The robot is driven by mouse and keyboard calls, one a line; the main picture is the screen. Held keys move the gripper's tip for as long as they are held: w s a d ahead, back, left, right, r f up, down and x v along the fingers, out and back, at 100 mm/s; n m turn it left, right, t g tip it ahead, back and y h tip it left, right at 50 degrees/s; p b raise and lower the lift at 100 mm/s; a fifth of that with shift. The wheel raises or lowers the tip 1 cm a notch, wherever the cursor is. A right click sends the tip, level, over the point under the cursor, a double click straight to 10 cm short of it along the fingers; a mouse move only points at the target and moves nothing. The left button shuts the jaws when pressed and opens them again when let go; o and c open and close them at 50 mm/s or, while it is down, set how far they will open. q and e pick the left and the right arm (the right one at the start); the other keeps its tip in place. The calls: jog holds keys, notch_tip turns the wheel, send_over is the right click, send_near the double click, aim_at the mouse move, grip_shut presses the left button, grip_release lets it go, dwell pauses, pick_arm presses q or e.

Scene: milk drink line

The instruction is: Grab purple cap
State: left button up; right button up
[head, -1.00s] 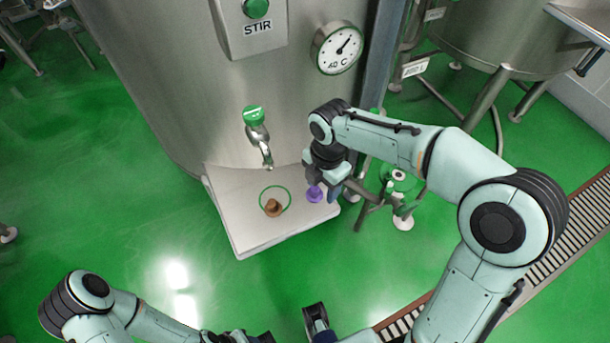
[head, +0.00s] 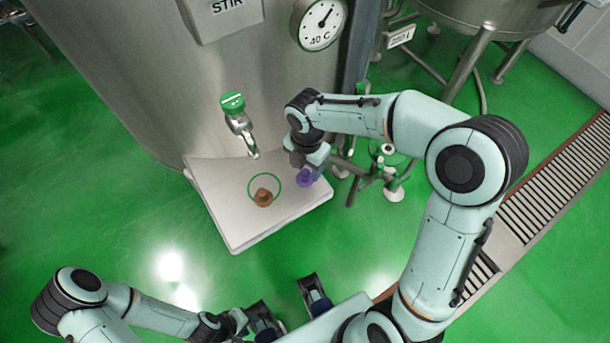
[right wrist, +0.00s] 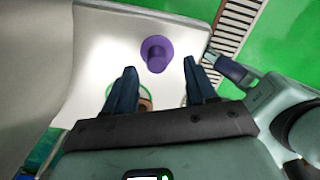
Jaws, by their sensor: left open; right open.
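The purple cap (head: 305,178) stands on the pale platform (head: 228,207), near its right side. In the right wrist view the cap (right wrist: 156,54) shows its round brim and raised middle. My right gripper (head: 308,163) is open and directly over the cap in the head view, hiding part of it. In the right wrist view its two dark fingers (right wrist: 160,72) are apart, and the cap appears just beyond and between the tips, with nothing held. My left gripper (head: 245,318) is low at the bottom of the head view, away from the platform; its fingers are hard to make out.
A brown cap (head: 263,197) sits in a green ring (head: 251,184) on the platform, left of the purple cap. A tap (head: 240,132) hangs above from the steel tank (head: 130,80). A green-and-metal fitting (head: 388,158) stands right of the platform. Green floor lies in front.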

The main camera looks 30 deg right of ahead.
aim_at(305, 172)
notch_tip(305, 172, down, 4)
jog(key=shift+w+a+f, duration=0.1)
jog(key=shift+w+f, duration=0.05)
grip_shut()
